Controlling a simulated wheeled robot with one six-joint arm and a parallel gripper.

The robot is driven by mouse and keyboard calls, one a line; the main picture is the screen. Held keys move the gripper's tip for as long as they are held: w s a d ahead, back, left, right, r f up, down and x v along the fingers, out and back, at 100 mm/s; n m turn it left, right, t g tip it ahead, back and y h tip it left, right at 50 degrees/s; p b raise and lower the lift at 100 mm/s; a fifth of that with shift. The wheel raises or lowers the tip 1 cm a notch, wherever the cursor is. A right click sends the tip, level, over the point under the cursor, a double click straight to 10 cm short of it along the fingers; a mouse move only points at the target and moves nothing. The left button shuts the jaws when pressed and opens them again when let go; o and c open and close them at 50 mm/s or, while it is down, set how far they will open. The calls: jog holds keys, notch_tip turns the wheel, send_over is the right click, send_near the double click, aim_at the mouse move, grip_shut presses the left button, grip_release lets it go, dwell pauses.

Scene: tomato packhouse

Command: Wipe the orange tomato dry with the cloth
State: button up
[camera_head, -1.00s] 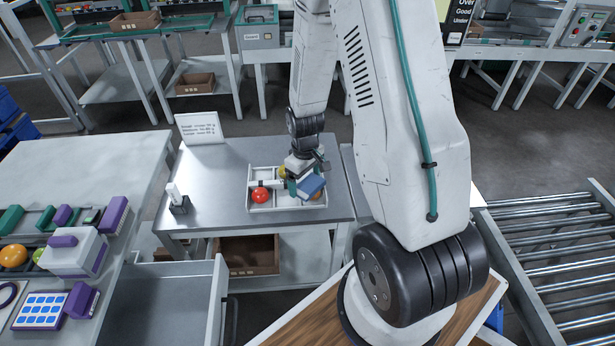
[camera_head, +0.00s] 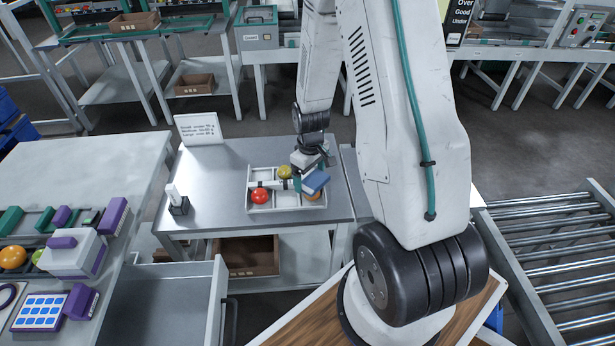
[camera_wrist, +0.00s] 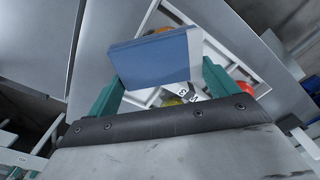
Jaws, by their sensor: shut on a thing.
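My gripper (camera_head: 307,180) is shut on a folded blue cloth (camera_head: 316,181), held over the right part of a white divided tray (camera_head: 287,209). In the wrist view the cloth (camera_wrist: 155,60) sits between the green fingers of my gripper (camera_wrist: 163,82). The orange tomato (camera_head: 313,196) shows just below the cloth, mostly hidden by it. In the wrist view a sliver of the orange tomato (camera_wrist: 163,30) shows past the cloth's far edge. I cannot tell whether cloth and tomato touch.
A red tomato (camera_head: 260,195) and a yellow tomato (camera_head: 285,172) lie in other compartments of the tray. A sign (camera_head: 199,130) and a small dark holder (camera_head: 179,206) stand on the metal table (camera_head: 222,165). The table's left part is mostly clear.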

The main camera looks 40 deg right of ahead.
jog(key=shift+r, duration=0.1)
jog(key=shift+r, duration=3.4)
jog(key=shift+t, duration=0.3)
jog(key=shift+s+a+f, duration=0.1)
jog(key=shift+a+f, duration=0.1)
jog(key=shift+f, duration=0.85)
jog(key=shift+s+a+f, duration=0.1)
jog(key=shift+a+f, duration=0.1)
jog(key=shift+f, duration=0.85)
jog(key=shift+s+a+f, duration=0.1)
jog(key=shift+a+f, duration=0.1)
jog(key=shift+f, duration=0.85)
jog(key=shift+d, duration=0.15)
jog(key=shift+w+d, duration=0.1)
jog(key=shift+d, duration=0.35)
